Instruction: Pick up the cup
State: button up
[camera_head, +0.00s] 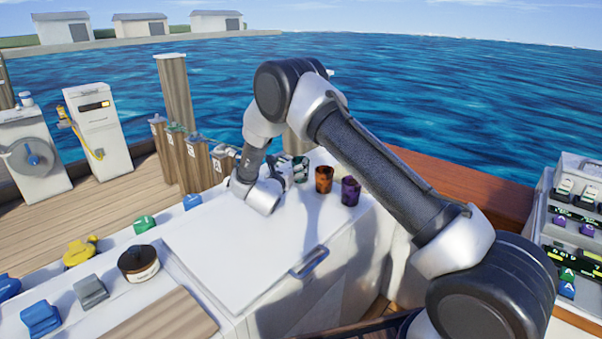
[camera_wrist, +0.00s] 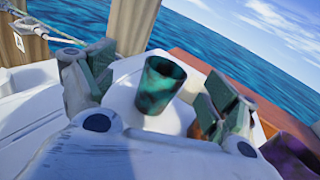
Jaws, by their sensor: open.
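A dark green marbled cup (camera_wrist: 161,88) stands upright on the white surface, between and beyond my spread fingers in the wrist view. In the head view the green cup (camera_head: 301,169) is partly hidden behind my wrist and gripper. My gripper (camera_wrist: 163,84) is open and empty, with one finger left and one right of the cup. A brown-orange cup (camera_head: 324,179) and a purple cup (camera_head: 350,191) stand to the right of the green one. Part of the purple cup (camera_wrist: 288,152) shows at the lower right of the wrist view.
The white hatch lid (camera_head: 240,255) with a handle (camera_head: 309,262) is clear in front. A round dark tin (camera_head: 138,263) and several coloured cleat-like pieces lie along the left. A wooden rail (camera_head: 480,185) and water lie behind. A panel rack (camera_head: 575,235) stands at right.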

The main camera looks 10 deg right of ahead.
jog(key=shift+s+f+m+h, duration=0.15)
jog(key=shift+s+f+m, duration=0.15)
jog(key=shift+f, duration=0.15)
jog(key=shift+s+f+m+h, duration=0.15)
jog(key=shift+f+m, duration=0.15)
jog(key=shift+f, duration=0.35)
jog(key=x, duration=0.7)
jog(key=shift+s+d, duration=0.1)
jog(key=shift+d, duration=0.35)
jog(key=c, duration=1.1)
